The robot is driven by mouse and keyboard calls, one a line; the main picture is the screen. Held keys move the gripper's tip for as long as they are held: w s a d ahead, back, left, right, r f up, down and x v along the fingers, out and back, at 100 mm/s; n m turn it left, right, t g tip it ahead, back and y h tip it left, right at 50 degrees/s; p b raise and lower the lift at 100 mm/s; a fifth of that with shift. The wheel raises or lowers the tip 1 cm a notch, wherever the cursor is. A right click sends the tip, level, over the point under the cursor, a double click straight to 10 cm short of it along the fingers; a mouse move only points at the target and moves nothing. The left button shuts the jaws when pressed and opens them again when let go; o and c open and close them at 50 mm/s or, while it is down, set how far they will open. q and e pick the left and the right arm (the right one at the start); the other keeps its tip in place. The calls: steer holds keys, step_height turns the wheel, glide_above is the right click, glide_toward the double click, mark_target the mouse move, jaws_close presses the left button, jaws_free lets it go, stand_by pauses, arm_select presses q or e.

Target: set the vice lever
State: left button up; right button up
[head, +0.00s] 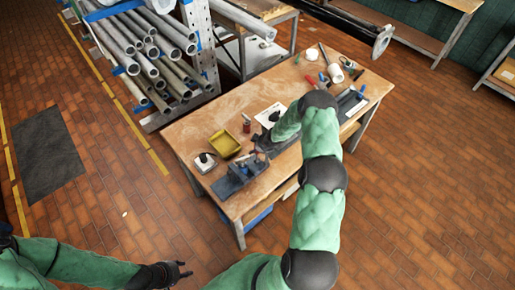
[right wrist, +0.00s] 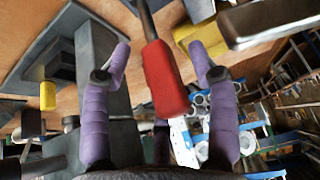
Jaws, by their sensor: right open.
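The grey vice (head: 238,175) stands at the near left end of the wooden workbench. It also shows in the right wrist view (right wrist: 102,75). In that view the vice lever (right wrist: 163,78), a dark rod with a red grip, lies between the two purple fingers of my right gripper (right wrist: 160,52). The fingers are spread, with a visible gap on each side of the red grip. In the head view, my right arm reaches over the bench and hides much of that gripper. My left gripper (head: 187,268) is low at the left, away from the bench, with its fingers apart and empty.
A rack of metal pipes (head: 150,45) stands behind.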

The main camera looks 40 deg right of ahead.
steer(key=shift+s, duration=0.1)
steer(key=v, duration=1.2)
steer(key=shift+f, duration=0.1)
steer(key=s+a+f+m+g+y, duration=0.1)
steer(key=s+a+f, duration=0.3)
steer(key=a, duration=0.5)
steer(key=s+a+f+m+g+y, duration=0.15)
steer(key=s+a, duration=0.35)
steer(key=a, duration=0.5)
steer(key=s+a+f+m+g+y, duration=0.1)
steer(key=s+a+f, duration=0.3)
steer(key=a, duration=0.5)
steer(key=s+a+g, duration=0.3)
steer(key=s+a, duration=0.3)
steer(key=s, duration=0.5)
step_height(320, 180, down, 28)
steer(key=w+t+b, duration=0.1)
steer(key=w+b, duration=0.1)
steer(key=b, duration=2.7)
steer(key=shift+a, duration=0.35)
